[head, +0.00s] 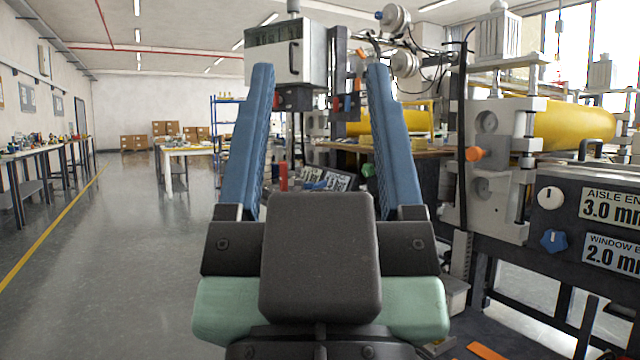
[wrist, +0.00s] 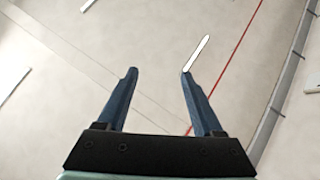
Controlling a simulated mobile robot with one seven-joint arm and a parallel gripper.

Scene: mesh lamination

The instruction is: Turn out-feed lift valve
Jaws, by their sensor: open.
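My gripper (head: 320,70) is open and empty, its two blue fingers pointing up in front of the machine. It also shows in the wrist view (wrist: 159,74), with only ceiling beyond the fingers. I cannot tell which part is the out-feed lift valve. An orange knob (head: 473,154) sits on the machine's near frame, right of my gripper. A white knob (head: 549,197) and a blue knob (head: 553,240) are on the dark panel at the right. Small red and blue handles show between my fingers, partly hidden. My gripper touches none of these.
The laminating machine with a yellow roller (head: 570,127) fills the right side. A control box (head: 286,55) hangs behind my left finger. A white table (head: 185,150) and a long workbench (head: 40,152) stand at the left. The grey floor between is clear.

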